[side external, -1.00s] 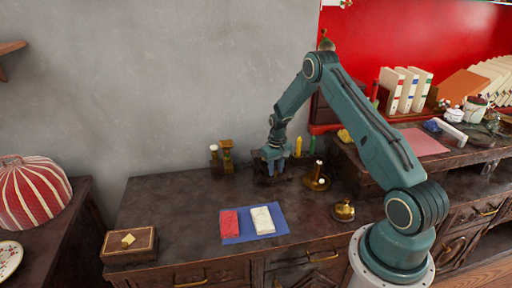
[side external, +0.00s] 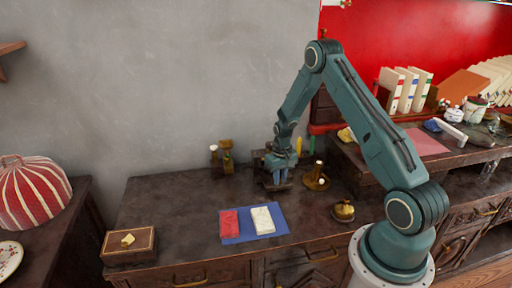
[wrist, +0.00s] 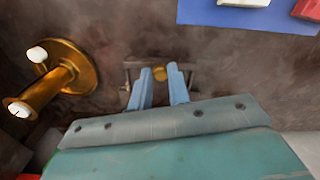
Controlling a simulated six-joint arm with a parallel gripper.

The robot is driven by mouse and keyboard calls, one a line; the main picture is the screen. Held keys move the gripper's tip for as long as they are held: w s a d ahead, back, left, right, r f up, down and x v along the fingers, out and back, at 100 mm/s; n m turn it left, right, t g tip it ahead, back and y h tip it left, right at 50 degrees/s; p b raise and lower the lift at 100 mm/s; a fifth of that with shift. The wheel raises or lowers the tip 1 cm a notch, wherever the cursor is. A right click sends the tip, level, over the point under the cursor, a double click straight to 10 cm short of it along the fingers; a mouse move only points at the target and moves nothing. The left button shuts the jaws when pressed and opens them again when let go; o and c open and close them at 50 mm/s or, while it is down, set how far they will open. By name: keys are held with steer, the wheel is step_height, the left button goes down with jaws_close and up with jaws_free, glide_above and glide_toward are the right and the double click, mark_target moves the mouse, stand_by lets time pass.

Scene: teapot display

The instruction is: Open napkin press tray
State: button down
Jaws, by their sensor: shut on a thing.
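The napkin press tray seems to be the small dark piece (side external: 284,186) under my gripper (side external: 277,180), near the back of the dark cabinet top. A dark part of the press (side external: 259,155) shows behind the gripper, and the rest is hidden by the arm. In the wrist view, my gripper's two blue fingers (wrist: 160,88) are shut on a small brass knob (wrist: 160,73). Dark rails or edges (wrist: 130,74) show on either side of the knob.
A brass candlestick holder (side external: 316,178) stands close to the right of the gripper; a small brass pot (side external: 343,211) is nearer the front. Brass pieces (side external: 227,160) stand behind left. A blue mat (side external: 245,236) with red and white folded pieces lies in front.

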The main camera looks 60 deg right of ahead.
steer(key=s+a, duration=0.5)
steer(key=shift+a, duration=0.1)
stand_by(0.3)
steer(key=c, duration=1.3)
jaws_free()
steer(key=shift+r, duration=0.15)
steer(key=shift+r, duration=0.45)
step_height(320, 180, up, 13)
steer(key=shift+f, duration=0.2)
